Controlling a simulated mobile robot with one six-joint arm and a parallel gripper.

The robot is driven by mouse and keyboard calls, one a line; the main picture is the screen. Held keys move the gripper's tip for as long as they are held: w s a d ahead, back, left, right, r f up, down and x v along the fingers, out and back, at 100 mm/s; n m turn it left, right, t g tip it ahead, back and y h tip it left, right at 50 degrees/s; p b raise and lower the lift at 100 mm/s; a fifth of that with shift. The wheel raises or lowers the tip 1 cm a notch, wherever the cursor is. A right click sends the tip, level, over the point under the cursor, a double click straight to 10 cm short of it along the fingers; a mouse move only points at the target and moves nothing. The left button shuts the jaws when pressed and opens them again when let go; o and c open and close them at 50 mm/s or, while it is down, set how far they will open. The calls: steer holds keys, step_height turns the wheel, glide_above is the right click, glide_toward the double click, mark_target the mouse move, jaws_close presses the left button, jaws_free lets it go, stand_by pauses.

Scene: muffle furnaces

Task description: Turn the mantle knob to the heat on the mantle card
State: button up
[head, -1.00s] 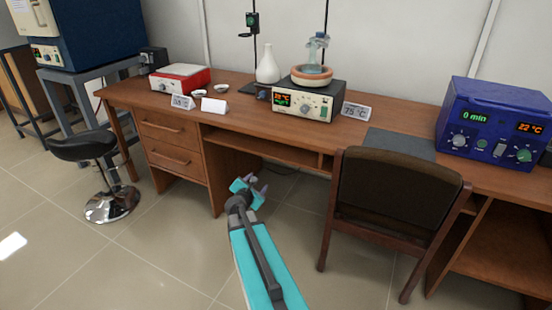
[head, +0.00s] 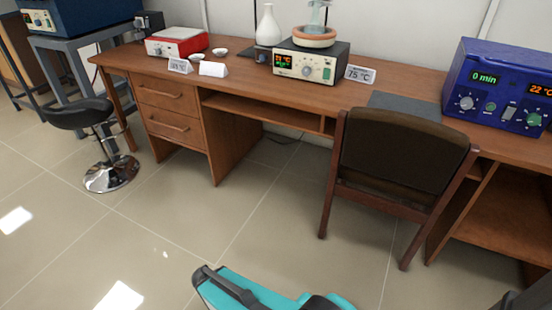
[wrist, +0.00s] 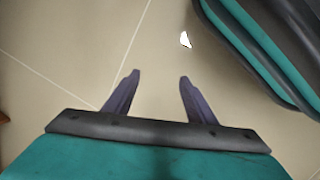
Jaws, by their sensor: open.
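The heating mantle (head: 312,62) is a dark box with a cream front and a lit display on the desk. A round flask in an orange bowl sits on it, its top cut off by the frame. Its knob (head: 307,72) is on the front, right of the display; its exact setting is too small to read. The mantle card (head: 360,74), right of the mantle, reads 75 °C. My gripper (wrist: 159,76) is open and empty over the tiled floor in the wrist view. It is not visible in the head view, where only my teal arm shows low down, well short of the desk.
A chair (head: 405,160) stands at the desk's right part. A black stool (head: 82,113) is at the left. A blue furnace (head: 490,85) is at right; a red device (head: 177,42) and two small cards are at left. Open floor (head: 260,215) lies before the desk.

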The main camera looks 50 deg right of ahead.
steer(key=s+a+f+m+g+y, duration=0.1)
steer(key=s+a+m+g+y, duration=0.2)
steer(key=s+a+m, duration=0.4)
steer(key=s+a, duration=0.2)
steer(key=s, duration=0.2)
steer(key=shift+f+g, duration=0.3)
